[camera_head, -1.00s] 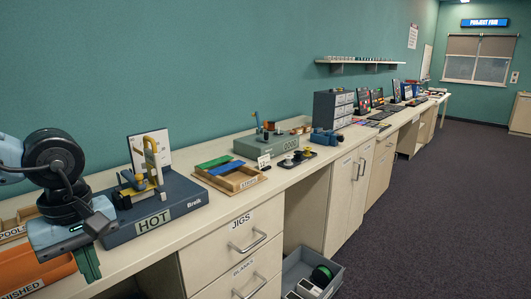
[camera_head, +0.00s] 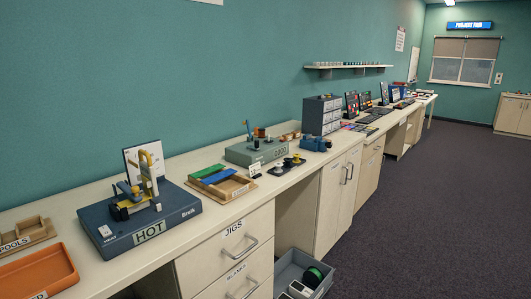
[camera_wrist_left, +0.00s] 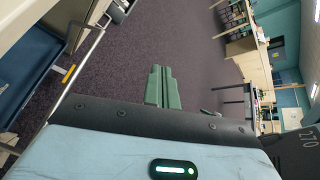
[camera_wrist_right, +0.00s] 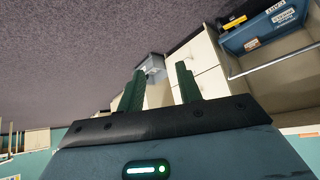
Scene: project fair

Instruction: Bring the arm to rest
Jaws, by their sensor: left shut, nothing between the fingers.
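My left gripper (camera_wrist_left: 161,88) shows in the left wrist view. Its green fingers are together with nothing between them, and it hangs over the dark carpet, clear of the furniture. My right gripper (camera_wrist_right: 158,85) shows in the right wrist view. Its two green fingers stand apart with an empty gap between them, in front of carpet and pale cabinets. Neither gripper shows in the head view.
The long counter (camera_head: 285,185) runs along the teal wall. It bears a blue HOT station (camera_head: 140,215), an orange tray (camera_head: 38,275), a wooden tray (camera_head: 222,186) and a grey drawer unit (camera_head: 322,115). A grey bin (camera_head: 300,270) stands below. The carpet (camera_head: 430,200) at right is clear.

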